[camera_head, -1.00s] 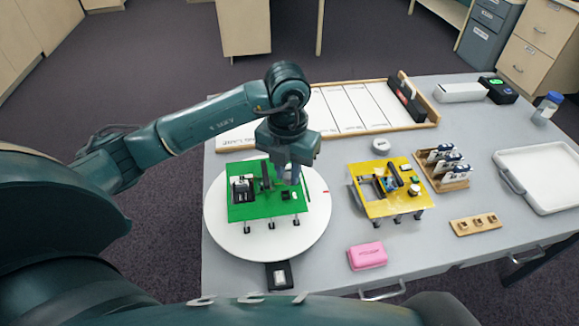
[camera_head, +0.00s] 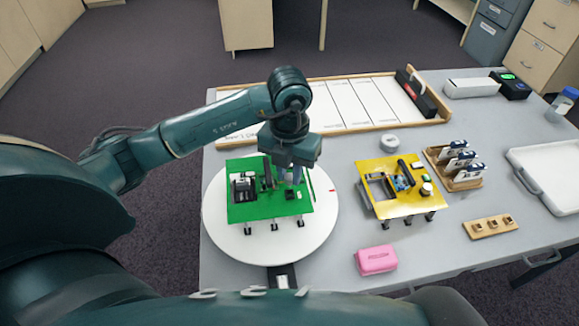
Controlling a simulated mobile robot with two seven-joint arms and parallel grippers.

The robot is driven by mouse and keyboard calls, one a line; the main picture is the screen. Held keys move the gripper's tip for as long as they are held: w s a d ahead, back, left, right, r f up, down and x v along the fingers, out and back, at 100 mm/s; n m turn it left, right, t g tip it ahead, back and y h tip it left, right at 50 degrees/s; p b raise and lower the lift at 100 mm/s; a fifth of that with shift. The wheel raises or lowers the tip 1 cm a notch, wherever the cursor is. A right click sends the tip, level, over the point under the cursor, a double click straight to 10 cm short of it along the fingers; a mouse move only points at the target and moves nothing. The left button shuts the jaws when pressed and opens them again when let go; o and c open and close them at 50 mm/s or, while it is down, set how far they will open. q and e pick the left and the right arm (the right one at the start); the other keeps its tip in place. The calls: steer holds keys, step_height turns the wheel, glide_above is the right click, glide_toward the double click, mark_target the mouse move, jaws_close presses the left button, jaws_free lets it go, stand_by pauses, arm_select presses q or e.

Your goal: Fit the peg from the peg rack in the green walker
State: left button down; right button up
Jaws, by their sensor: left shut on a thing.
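The green walker (camera_head: 262,209) is a green plate on short dark legs, standing on a round white turntable (camera_head: 222,238). It carries a black and white part at its left and small dark parts at its right. My left gripper (camera_head: 290,178) points down at the right rear part of the green plate. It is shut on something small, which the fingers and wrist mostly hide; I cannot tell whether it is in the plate. The peg rack (camera_head: 491,227) is a small wooden block with several holes at the right. My right gripper is not in view.
A yellow walker (camera_head: 400,206) stands right of the turntable. A pink box (camera_head: 376,260) lies in front of it. A wooden holder with several cards (camera_head: 456,168), a white tray (camera_head: 550,176) and a lane board (camera_head: 330,110) occupy the right and back.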

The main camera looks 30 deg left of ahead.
arm_select(q)
step_height(320, 180, down, 2)
steer(key=shift+f+b, duration=0.1)
steer(key=shift+b, duration=0.6)
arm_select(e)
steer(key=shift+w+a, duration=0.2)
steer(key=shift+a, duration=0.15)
arm_select(q)
steer(key=shift+f, duration=0.15)
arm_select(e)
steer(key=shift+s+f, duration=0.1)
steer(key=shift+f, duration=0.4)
